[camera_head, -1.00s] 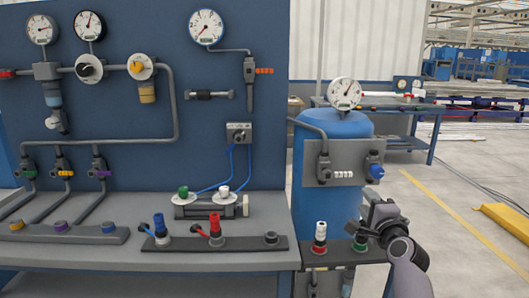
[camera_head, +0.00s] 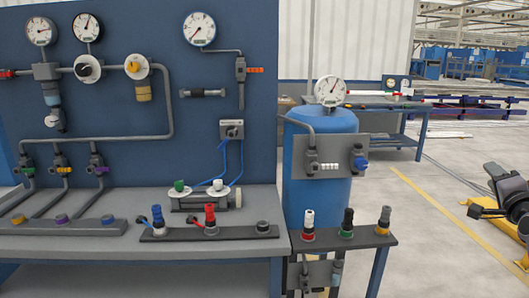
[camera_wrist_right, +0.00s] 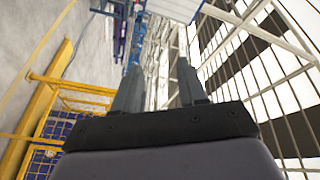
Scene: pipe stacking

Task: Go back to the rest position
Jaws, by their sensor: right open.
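My right gripper (camera_head: 476,210) shows at the right edge of the head view, over the floor and well apart from the bench. In the right wrist view its two fingers (camera_wrist_right: 160,90) stand apart with nothing between them. On the small stand, a white-topped fitting (camera_head: 308,224), a black fitting with a green ring (camera_head: 346,222) and a black fitting with a yellow ring (camera_head: 384,219) stand upright in a dark rail. My left gripper is not in view.
The blue bench (camera_head: 150,262) holds a rail with a blue fitting (camera_head: 158,221) and a red fitting (camera_head: 210,219). A blue tank (camera_head: 315,190) stands behind the stand. Clear floor (camera_head: 430,250) lies between the stand and my right gripper.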

